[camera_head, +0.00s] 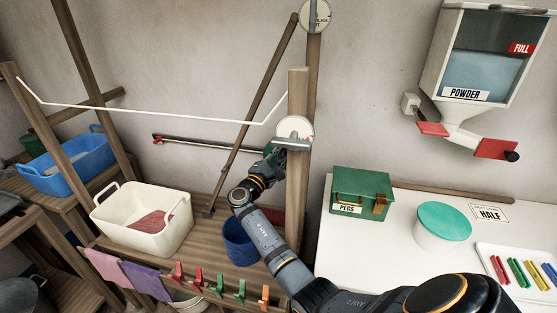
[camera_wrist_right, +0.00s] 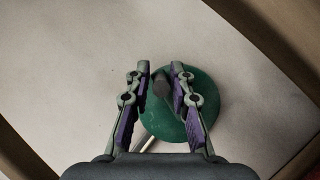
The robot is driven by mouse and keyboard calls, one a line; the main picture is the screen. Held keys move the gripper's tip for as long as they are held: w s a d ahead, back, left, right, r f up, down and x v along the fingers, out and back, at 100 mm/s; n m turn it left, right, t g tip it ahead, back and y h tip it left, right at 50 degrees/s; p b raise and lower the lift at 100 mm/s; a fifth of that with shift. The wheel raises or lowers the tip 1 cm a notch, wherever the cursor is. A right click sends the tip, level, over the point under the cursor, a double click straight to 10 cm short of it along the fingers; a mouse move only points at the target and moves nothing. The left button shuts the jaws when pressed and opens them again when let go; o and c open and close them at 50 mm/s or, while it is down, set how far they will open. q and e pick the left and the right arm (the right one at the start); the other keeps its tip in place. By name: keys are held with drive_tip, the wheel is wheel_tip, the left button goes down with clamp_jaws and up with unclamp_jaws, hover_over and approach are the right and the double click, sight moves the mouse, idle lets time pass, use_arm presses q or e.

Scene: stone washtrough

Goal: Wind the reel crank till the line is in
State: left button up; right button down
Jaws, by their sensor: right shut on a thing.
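The reel is a green disc (camera_wrist_right: 205,85) in the right wrist view, with a dark crank knob (camera_wrist_right: 161,84) in front of it. In the head view the reel is mostly hidden behind my right gripper (camera_head: 271,163), by the wooden post (camera_head: 297,185). My right gripper (camera_wrist_right: 161,90) is shut on the crank knob; its fingers stand either side of it. The white line (camera_head: 150,112) runs from the left post (camera_head: 45,120), sags slightly, and bends up to the right post. My left gripper is not in view.
A round plate (camera_head: 294,129) and a grey bar (camera_head: 291,143) are on the post just above my gripper. A blue bucket (camera_head: 239,240) stands below my arm. A white tub (camera_head: 143,218) is left; a green pegs box (camera_head: 360,195) stands on the right counter.

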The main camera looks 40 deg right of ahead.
drive_tip(key=c, duration=1.3)
unclamp_jaws()
drive_tip(key=shift+f, duration=0.1)
drive_tip(key=shift+c, duration=0.2)
drive_tip(key=shift+a, duration=0.1)
drive_tip(key=v, duration=0.7)
drive_tip(key=shift+a, duration=0.2)
